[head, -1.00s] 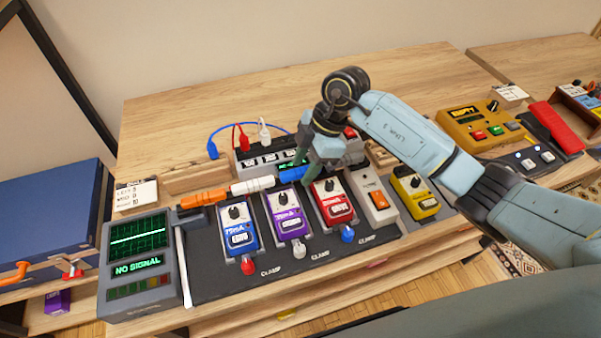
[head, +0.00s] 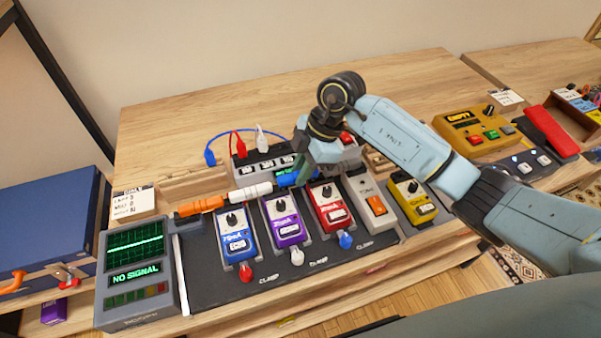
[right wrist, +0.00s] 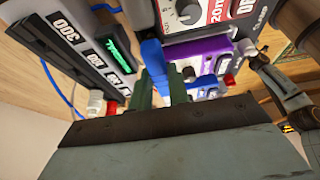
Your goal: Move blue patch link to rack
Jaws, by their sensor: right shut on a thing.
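The blue patch link (head: 287,179) is a short blue bar in line with a white link (head: 250,191) and an orange link (head: 199,206) behind the pedals. My right gripper (head: 301,180) points down at its right end and is shut on it; the arm hides part of that end. In the right wrist view the blue link (right wrist: 153,58) shows between the dark green fingers. A low wooden piece (head: 190,184), perhaps the rack, stands behind the orange link. I cannot tell whether the blue link touches the surface below. My left gripper is not in view.
Several pedals, including a blue one (head: 237,245) and a red one (head: 331,205), stand on a dark board in front. A grey power box (head: 240,168) with plugged cables is behind. A scope (head: 137,270) reads NO SIGNAL at left. The table's back is clear.

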